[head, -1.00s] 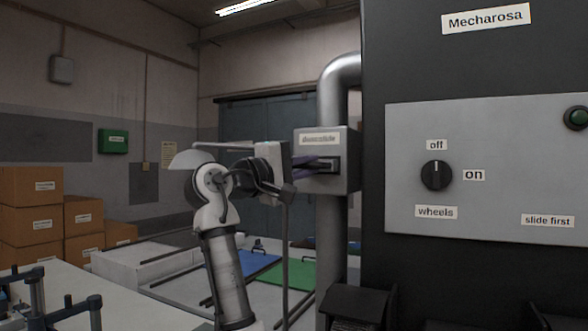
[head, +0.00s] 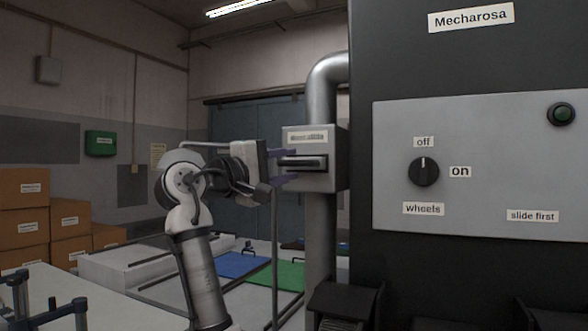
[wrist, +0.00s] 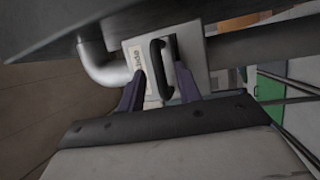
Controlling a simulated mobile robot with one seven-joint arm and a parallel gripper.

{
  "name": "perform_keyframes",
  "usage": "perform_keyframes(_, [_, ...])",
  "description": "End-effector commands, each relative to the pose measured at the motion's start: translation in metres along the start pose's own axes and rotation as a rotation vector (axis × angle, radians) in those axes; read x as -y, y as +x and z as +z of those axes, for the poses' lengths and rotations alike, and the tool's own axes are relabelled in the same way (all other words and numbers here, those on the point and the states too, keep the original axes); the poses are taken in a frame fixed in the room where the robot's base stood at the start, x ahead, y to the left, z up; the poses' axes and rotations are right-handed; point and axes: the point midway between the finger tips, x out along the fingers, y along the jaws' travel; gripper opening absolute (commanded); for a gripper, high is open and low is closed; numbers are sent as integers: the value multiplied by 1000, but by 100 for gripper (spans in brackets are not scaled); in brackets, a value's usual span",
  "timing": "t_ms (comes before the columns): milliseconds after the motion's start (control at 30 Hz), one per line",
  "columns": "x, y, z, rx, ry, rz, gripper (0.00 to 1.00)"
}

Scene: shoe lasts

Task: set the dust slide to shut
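The dust slide is a grey box (head: 314,178) on the vertical metal pipe, with a blurred label above a black bar handle (head: 303,162). In the wrist view the handle (wrist: 161,68) shows between my two purple fingers, with a gap on each side. My gripper (wrist: 162,84) is open and holds nothing. In the head view my gripper (head: 283,168) is at the left end of the handle, in front of the box. I cannot tell from the handle whether the slide is open or shut.
Right of the pipe stands a dark machine with a grey panel (head: 480,205). Its wheels knob (head: 423,171) points up to off, and a "slide first" label (head: 532,216) is below. Blue and green mats (head: 276,275) lie behind. Cardboard boxes (head: 25,225) are stacked left.

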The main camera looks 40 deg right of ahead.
Motion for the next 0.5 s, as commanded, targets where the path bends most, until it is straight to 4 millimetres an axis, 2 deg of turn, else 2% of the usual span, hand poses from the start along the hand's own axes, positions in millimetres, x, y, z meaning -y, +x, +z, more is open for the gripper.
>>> perform_keyframes(100, [4, -30, 0, -3, 3, 2, 34])
perform_keyframes(300, [3, -75, 0, -3, 2, 1, 34])
perform_keyframes(500, [2, -102, 0, -1, 0, 1, 34])
